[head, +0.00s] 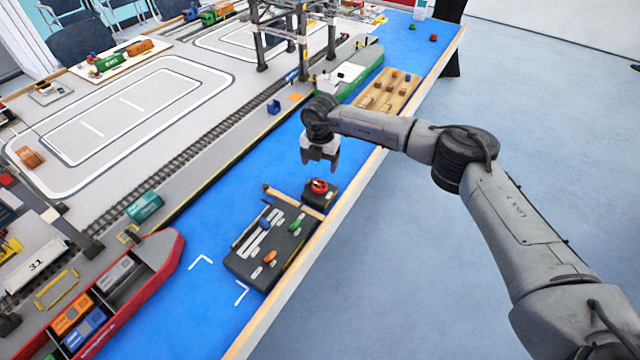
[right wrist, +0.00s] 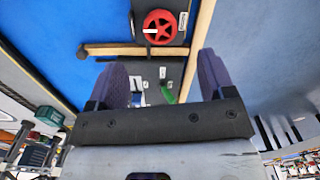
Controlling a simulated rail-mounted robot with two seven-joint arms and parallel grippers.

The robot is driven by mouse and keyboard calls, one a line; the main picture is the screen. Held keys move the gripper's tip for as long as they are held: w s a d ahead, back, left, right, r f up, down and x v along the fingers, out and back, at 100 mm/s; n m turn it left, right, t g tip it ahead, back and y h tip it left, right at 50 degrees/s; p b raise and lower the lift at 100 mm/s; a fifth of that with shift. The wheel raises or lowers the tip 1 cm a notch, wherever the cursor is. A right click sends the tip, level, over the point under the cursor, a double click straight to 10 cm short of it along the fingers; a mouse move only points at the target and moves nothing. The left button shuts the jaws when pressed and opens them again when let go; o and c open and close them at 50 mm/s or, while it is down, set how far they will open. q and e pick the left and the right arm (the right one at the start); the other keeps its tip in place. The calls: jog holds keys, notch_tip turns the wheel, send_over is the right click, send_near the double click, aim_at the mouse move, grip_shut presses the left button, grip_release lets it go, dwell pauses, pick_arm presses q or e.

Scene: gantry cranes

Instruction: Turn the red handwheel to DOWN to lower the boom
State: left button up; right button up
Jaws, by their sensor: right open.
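The red handwheel (head: 319,186) sits on a small dark box (head: 325,197) near the table's right edge. In the right wrist view the handwheel (right wrist: 160,27) shows from above, with a white mark on its left part and a small label to its right. A wooden boom (head: 290,199) runs beside the box, over the end of a dark barge (head: 262,250). My right gripper (head: 320,168) is open and empty, pointing down above the handwheel and apart from it. Its fingers (right wrist: 166,75) are spread wide in the right wrist view. My left gripper is not in view.
Small colored pieces lie on the barge. A red ship (head: 160,262) with containers is at lower left. A wooden tray (head: 388,92) and a green ship (head: 352,65) lie farther back. A crane frame (head: 303,40) stands behind. Blue water surface (head: 210,225) is clear left of the barge.

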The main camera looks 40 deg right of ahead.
aim_at(320, 183)
notch_tip(320, 183, down, 9)
jog(key=shift+r+b, duration=0.15)
jog(key=shift+b, duration=0.75)
jog(key=shift+c, duration=1.4)
jog(key=c, duration=0.7)
jog(key=shift+o, duration=0.2)
